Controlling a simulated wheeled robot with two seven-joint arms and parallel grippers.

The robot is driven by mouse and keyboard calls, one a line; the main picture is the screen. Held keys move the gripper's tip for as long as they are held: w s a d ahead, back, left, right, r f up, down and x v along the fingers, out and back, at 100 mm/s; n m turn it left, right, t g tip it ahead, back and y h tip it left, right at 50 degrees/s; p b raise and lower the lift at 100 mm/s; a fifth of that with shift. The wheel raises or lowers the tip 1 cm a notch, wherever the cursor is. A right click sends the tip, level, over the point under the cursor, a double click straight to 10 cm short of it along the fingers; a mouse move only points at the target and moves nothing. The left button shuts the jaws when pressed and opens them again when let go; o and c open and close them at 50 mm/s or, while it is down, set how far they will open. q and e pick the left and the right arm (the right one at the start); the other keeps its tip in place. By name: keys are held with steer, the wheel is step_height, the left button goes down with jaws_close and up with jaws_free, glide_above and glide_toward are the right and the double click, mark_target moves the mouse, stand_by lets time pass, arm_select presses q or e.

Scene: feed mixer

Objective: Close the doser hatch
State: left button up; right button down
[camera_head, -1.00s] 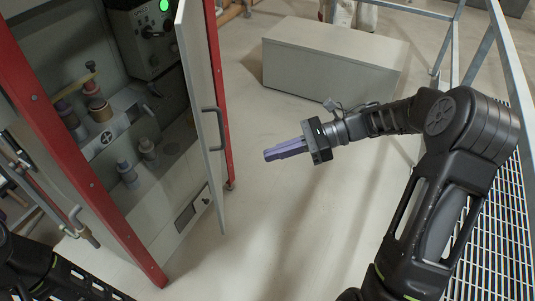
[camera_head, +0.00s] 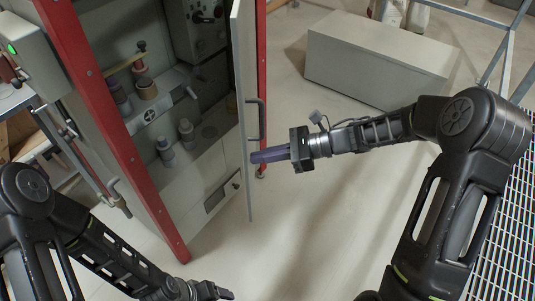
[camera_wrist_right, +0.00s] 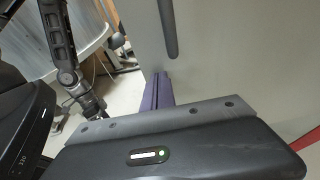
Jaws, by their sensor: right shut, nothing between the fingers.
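The doser hatch is a tall grey door (camera_head: 242,95) standing open on the red-framed cabinet, seen nearly edge-on. Its dark bar handle (camera_head: 261,119) is on the outer face, to the right in the head view; the handle also shows in the right wrist view (camera_wrist_right: 168,28). My right gripper (camera_head: 254,158) has its purple fingers shut and empty. They point left at the hatch's outer face, just below the handle; I cannot tell whether they touch it. My left gripper (camera_head: 228,294) is low at the bottom edge, and its finger gap is unclear.
The open cabinet (camera_head: 215,165) holds several knobs and bottle-like fittings. A red post (camera_head: 120,150) stands at its near side. A grey box (camera_head: 375,62) lies on the floor behind my right arm. Metal grating and railing are at the right. The floor between is clear.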

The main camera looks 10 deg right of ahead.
steer(key=w+a+m+t+h+b, duration=0.1)
steer(key=w+a+b, duration=0.4)
steer(key=a, duration=0.5)
steer(key=w+a+m+t+h+b, duration=0.2)
steer(key=w+a+m+t+b, duration=0.2)
steer(key=a+b, duration=0.5)
steer(key=w+a+m+t+h+b, duration=0.2)
steer(key=w+a+b, duration=0.6)
steer(key=a, duration=0.3)
steer(key=shift+r+t, duration=0.4)
steer(key=shift+r, duration=0.05)
steer(key=shift+a+r, duration=0.1)
steer(key=shift+s, duration=0.1)
steer(key=b+v, duration=0.1)
steer(key=v, duration=0.6)
steer(key=shift+s+d+f, duration=0.25)
steer(key=shift+d+f, duration=0.05)
steer(key=shift+d, duration=0.05)
